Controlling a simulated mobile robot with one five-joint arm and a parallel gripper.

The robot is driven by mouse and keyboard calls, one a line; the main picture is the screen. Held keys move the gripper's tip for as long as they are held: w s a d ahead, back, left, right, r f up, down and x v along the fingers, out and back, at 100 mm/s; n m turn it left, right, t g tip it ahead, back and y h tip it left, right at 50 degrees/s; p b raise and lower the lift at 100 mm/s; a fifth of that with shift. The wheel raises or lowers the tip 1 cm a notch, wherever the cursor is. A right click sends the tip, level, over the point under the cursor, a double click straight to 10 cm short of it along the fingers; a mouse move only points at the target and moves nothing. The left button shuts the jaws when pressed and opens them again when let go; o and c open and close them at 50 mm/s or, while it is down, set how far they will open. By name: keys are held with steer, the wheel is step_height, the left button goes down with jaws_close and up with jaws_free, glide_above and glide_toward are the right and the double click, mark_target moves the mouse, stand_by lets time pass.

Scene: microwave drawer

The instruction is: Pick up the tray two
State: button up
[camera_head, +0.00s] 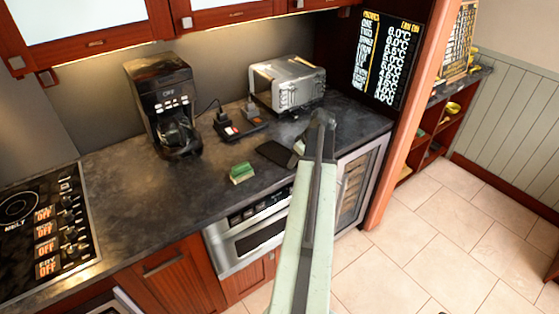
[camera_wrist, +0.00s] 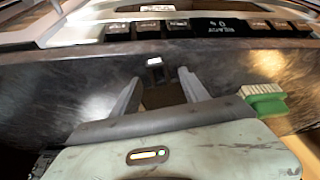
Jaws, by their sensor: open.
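A dark flat rectangular piece (camera_head: 275,153) lies on the counter in the head view, just left of my arm; it may be tray two, but I see no label. In the wrist view my gripper (camera_wrist: 158,88) is open, with its two grey fingers spread. A dark brownish flat surface (camera_wrist: 163,96) shows between the fingers; I cannot tell if it is the same piece or if the fingers touch it. Nothing is visibly held. In the head view my arm hides most of the gripper.
A coffee maker (camera_head: 163,100), a toaster (camera_head: 287,83) and small dark items (camera_head: 228,126) stand behind. The microwave drawer (camera_head: 247,240) is below the counter edge.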

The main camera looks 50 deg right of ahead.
jaws_close()
stand_by(1.3)
